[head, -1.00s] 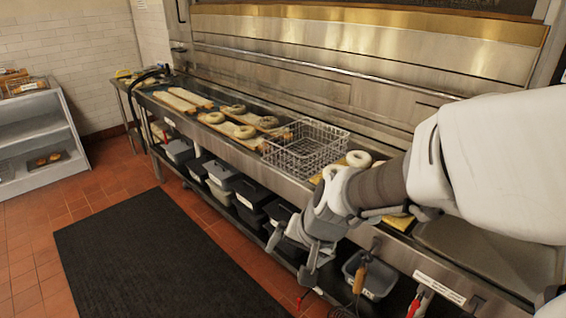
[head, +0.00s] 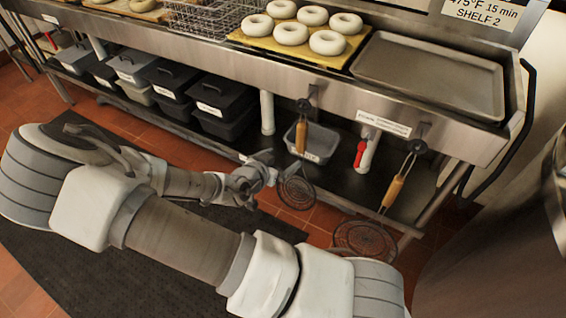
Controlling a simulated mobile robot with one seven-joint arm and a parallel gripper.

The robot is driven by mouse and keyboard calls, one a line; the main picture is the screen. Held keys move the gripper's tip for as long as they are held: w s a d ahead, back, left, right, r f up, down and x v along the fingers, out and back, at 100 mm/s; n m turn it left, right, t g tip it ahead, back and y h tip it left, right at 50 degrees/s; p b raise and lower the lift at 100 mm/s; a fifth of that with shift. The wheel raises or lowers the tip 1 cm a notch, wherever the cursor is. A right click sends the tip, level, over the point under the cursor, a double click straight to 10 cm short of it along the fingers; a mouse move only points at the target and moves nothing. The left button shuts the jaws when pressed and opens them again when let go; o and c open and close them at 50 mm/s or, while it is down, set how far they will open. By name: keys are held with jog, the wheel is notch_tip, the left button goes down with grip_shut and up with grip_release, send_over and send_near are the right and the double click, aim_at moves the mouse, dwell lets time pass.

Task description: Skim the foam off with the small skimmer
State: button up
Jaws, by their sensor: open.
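The smaller skimmer (head: 297,192) hangs by its wooden handle from a hook on the front of the steel counter, with its round wire head low. A larger skimmer (head: 365,239) hangs from another hook to its right. My gripper (head: 268,168) is open and empty, just left of the smaller skimmer's head in the picture. I cannot tell whether it touches the wire. No foam is in view. A large curved metal surface (head: 520,225) fills the right edge; I cannot tell whether it is the kettle.
Pale bagels (head: 291,33) lie on a yellow board above, beside a wire basket (head: 214,15) and an empty metal tray (head: 430,75). Lidded dark bins (head: 221,103) and a grey tub (head: 315,142) stand on the lower shelf.

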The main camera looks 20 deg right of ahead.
aim_at(300, 141)
jog(key=shift+t+h, duration=0.8)
jog(key=b+x, duration=0.2)
jog(key=x, duration=0.3)
jog(key=b+x, duration=0.3)
jog(key=x, duration=0.3)
jog(key=shift+w+d+r+b, duration=0.1)
jog(key=shift+w+d+b, duration=0.05)
jog(key=shift+d+b, duration=0.15)
jog(key=shift+w+d, duration=0.45)
jog(key=shift+d, duration=0.1)
grip_shut()
jog(key=shift+r, duration=0.1)
dwell(0.4)
